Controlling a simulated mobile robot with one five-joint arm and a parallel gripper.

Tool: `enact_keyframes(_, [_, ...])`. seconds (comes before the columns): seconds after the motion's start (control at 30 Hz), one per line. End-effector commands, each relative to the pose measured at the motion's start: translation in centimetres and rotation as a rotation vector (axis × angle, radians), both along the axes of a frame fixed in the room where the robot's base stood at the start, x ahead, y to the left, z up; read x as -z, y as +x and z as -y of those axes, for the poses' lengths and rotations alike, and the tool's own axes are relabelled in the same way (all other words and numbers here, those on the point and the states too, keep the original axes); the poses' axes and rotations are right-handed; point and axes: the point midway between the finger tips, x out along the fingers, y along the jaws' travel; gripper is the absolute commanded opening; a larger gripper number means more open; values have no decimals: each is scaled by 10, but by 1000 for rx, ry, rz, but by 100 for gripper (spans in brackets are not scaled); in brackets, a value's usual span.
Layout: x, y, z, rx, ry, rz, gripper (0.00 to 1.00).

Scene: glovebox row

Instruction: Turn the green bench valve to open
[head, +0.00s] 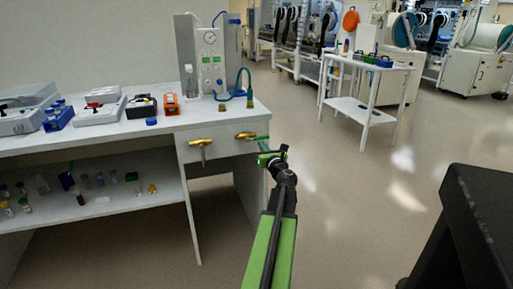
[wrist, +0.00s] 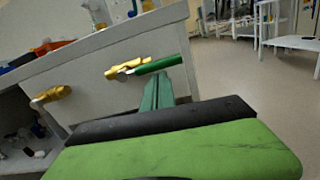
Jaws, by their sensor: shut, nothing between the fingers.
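The green bench valve has a brass body (head: 244,135) on the bench's front panel, near its right corner. Its green handle (head: 262,138) points right, roughly level, in line with the body. In the wrist view the green handle (wrist: 158,65) runs right and slightly up from the brass body (wrist: 124,69). My gripper (head: 265,154) is shut and empty, just below the handle. In the wrist view my fingers (wrist: 161,82) rise to just under the handle; I cannot tell whether they touch it.
A second brass valve (head: 201,142) with a grey handle hanging down is to the left. The bench top (head: 150,127) carries instruments, boxes and a gas panel (head: 211,60). A white cart (head: 368,65) stands behind right; floor between is clear.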

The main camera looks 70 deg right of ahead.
Motion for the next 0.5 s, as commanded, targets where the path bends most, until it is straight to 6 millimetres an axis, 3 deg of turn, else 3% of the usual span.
enact_keyframes(0.37, [1,-24,13,32,2,3,0])
enact_keyframes(0.5, [18,-24,10,29,2,2,0])
